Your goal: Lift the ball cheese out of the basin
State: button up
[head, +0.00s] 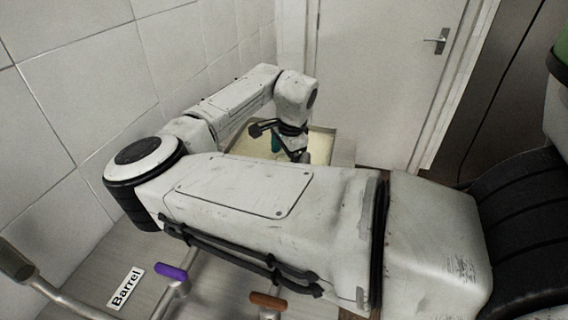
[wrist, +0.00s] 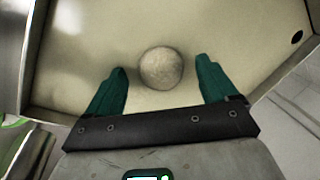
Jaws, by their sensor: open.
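The ball cheese (wrist: 161,68) is a round, pale, speckled ball on the floor of the basin (wrist: 90,35), seen in the wrist view. The basin is cream-coloured with a dark round hole near its right corner. My gripper (wrist: 162,80) is open, with its green fingers on either side of the cheese and a gap to each.
A white door (head: 375,70) with a lever handle stands behind the basin. A tiled wall (head: 90,50) runs along the left. A "Barrel" label (head: 126,288) and metal pipes with a purple grip (head: 171,271) and a brown grip (head: 268,300) are at the lower left.

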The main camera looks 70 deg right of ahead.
jog(key=shift+x, duration=0.8)
jog(key=shift+d, duration=0.1)
jog(key=shift+c, duration=0.2)
jog(key=shift+s, duration=0.1)
jog(key=c, duration=1.2)
jog(key=shift+r, duration=0.1)
